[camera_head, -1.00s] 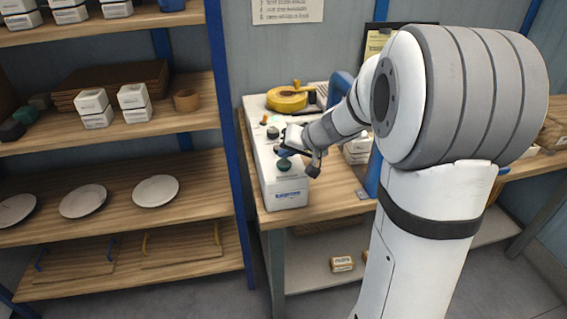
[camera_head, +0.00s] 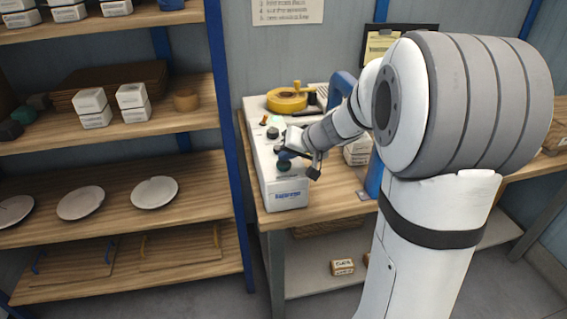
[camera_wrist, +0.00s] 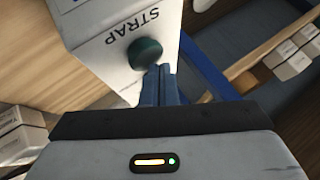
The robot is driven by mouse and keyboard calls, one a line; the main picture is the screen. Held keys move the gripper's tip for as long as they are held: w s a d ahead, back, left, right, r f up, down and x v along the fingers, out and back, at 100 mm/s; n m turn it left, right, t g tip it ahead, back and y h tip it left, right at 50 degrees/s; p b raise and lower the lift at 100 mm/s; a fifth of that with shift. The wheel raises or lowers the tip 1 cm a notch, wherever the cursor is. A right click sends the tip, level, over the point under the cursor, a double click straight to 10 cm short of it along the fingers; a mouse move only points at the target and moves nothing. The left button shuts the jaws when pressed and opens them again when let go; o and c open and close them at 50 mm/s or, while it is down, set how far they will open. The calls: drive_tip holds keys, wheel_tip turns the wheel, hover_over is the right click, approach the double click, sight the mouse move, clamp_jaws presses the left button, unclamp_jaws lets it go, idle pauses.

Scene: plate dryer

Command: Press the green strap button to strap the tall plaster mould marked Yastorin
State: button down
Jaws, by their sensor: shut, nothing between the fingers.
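The green strap button (camera_wrist: 145,53) is a round dark green knob beside the printed word STRAP in the wrist view. It sits on top of a white strapping machine (camera_head: 283,193) at the table's left end, and the button shows there in the head view (camera_head: 284,165). My gripper (camera_wrist: 159,72) is shut, its blue fingertips right at the button's edge; I cannot tell whether they touch it. In the head view my gripper (camera_head: 285,155) is over the machine, just behind the button. I cannot make out a mould marked Yastorin.
A second dark knob (camera_head: 272,132) and a yellow tape dispenser (camera_head: 287,99) are farther back on the left. A blue arch (camera_head: 342,87) stands right of the machine. White moulds (camera_head: 357,152) lie beyond my arm. A blue-posted shelf (camera_head: 228,140) is close on the left.

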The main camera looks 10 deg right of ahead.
sight(287, 164)
drive_tip(key=shift+f+b, duration=0.45)
drive_tip(key=shift+b, duration=0.15)
idle(0.4)
drive_tip(key=shift+r, duration=0.1)
idle(0.3)
drive_tip(key=shift+r+p, duration=0.45)
drive_tip(key=shift+r, duration=0.45)
drive_tip(key=shift+r, duration=0.1)
drive_tip(key=shift+r+p, duration=1.4)
drive_tip(key=shift+r, duration=1.05)
drive_tip(key=s+f+n+g+h, duration=0.1)
drive_tip(key=s+f+g+h, duration=0.1)
drive_tip(key=s, duration=1.1)
drive_tip(key=s+f+g+h, duration=0.2)
drive_tip(key=s+h, duration=0.1)
drive_tip(key=s, duration=1.1)
drive_tip(key=shift+s+a+n+g, duration=0.25)
drive_tip(key=shift+a+n+g, duration=0.05)
drive_tip(key=shift+n+g, duration=0.1)
